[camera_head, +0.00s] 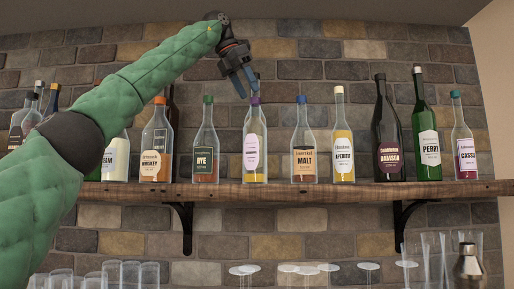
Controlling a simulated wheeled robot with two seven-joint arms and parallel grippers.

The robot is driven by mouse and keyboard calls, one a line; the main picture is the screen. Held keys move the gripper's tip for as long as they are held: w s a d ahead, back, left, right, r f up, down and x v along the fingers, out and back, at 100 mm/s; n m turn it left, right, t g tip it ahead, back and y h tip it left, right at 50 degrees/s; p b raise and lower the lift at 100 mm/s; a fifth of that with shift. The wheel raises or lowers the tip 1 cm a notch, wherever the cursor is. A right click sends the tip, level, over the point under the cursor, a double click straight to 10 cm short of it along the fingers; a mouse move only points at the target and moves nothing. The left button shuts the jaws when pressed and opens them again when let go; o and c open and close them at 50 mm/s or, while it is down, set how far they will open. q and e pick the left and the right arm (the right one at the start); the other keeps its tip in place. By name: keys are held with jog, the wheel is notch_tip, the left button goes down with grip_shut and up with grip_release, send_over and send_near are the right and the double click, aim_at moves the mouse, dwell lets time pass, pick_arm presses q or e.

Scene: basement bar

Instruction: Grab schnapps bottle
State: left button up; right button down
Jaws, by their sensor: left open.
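A clear bottle with a purple cap and a pale oval label (252,150) stands upright on the wooden shelf (330,193), near the middle of the row. Its label is too small to read, so I cannot tell for sure that it is the schnapps. My left gripper (247,91) is open and empty, pointing down at this bottle's purple cap. The fingertips appear close around or just in front of the cap; I cannot tell whether they touch. My right gripper is not in view.
The rye bottle (205,148) stands to the left and the malt bottle (303,150) to the right, with small gaps. More bottles line the shelf, some at left behind my arm. Glasses (130,274) and a metal shaker (467,264) stand below. A brick wall is behind.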

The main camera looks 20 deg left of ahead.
aim_at(258, 107)
pick_arm(q)
jog(key=shift+x, duration=0.85)
jog(key=shift+w+d+f+p, duration=0.25)
jog(key=shift+w+f+p, duration=0.1)
jog(key=shift+p, duration=0.25)
jog(key=p+x, duration=0.2)
jog(key=x, duration=0.1)
jog(key=shift+w+d+f, duration=0.1)
jog(key=shift+w+f, duration=0.15)
jog(key=shift+f, duration=0.05)
jog(key=shift+w+d+f, duration=0.1)
jog(key=shift+w+f, duration=0.05)
jog(key=shift+f, duration=0.15)
jog(key=shift+c, duration=0.4)
jog(key=shift+d+r, duration=0.1)
jog(key=c, duration=0.3)
grip_shut()
